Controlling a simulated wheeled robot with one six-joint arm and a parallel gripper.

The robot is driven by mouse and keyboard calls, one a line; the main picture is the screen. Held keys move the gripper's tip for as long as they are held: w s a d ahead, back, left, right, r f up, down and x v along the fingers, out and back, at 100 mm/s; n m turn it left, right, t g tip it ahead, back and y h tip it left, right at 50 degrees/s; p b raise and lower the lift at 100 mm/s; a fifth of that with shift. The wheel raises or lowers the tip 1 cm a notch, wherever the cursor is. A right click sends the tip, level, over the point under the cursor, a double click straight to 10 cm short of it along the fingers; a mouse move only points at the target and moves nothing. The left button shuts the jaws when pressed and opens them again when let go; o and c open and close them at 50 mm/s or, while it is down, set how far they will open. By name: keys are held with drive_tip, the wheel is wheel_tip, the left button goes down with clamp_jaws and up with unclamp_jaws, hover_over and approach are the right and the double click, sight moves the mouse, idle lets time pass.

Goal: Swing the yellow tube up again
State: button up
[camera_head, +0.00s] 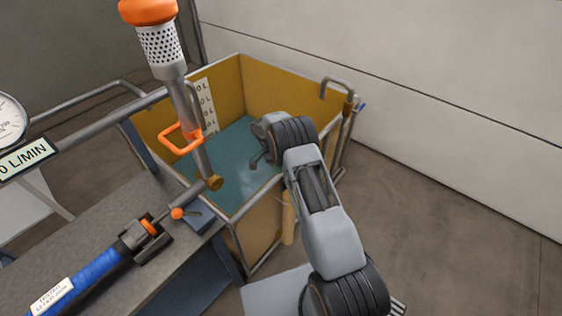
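A short length of yellow tube (288,222) shows upright at the outside of the tank's near right corner. My arm hides its upper part, so I cannot tell where its top end is. My gripper (258,150) is at the end of my arm, in front of the water in the yellow-walled tank (292,95). It is apart from the visible part of the tube, up and to the left of it. Its fingers are small and partly turned away, so I cannot tell whether they are open.
A metal pipe with a perforated strainer (162,45) and an orange handle (180,138) stands left of my gripper. A grey bench (100,235) with a blue hose (92,272) is at lower left. Metal rails edge the tank. The floor (450,220) at right is clear.

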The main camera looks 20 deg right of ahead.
drive_tip(key=v, duration=1.3)
drive_tip(key=shift+w+r, duration=0.15)
drive_tip(key=shift+r, duration=0.15)
drive_tip(key=shift+a, duration=0.15)
wheel_tip(320, 180, down, 5)
drive_tip(key=s+n+t+y, duration=0.1)
drive_tip(key=s+n, duration=0.1)
drive_tip(key=n, duration=0.4)
drive_tip(key=s+r+n+t+y+p, duration=0.1)
drive_tip(key=s+r+n+t+p, duration=0.2)
drive_tip(key=s+r, duration=0.9)
drive_tip(key=s+a+r+n+t+y+p, duration=0.1)
drive_tip(key=s+r+t, duration=0.4)
drive_tip(key=s+r, duration=0.7)
drive_tip(key=shift+s+n+t+y+p, duration=0.35)
drive_tip(key=shift+s+n+p, duration=0.65)
drive_tip(key=shift+s, duration=1.45)
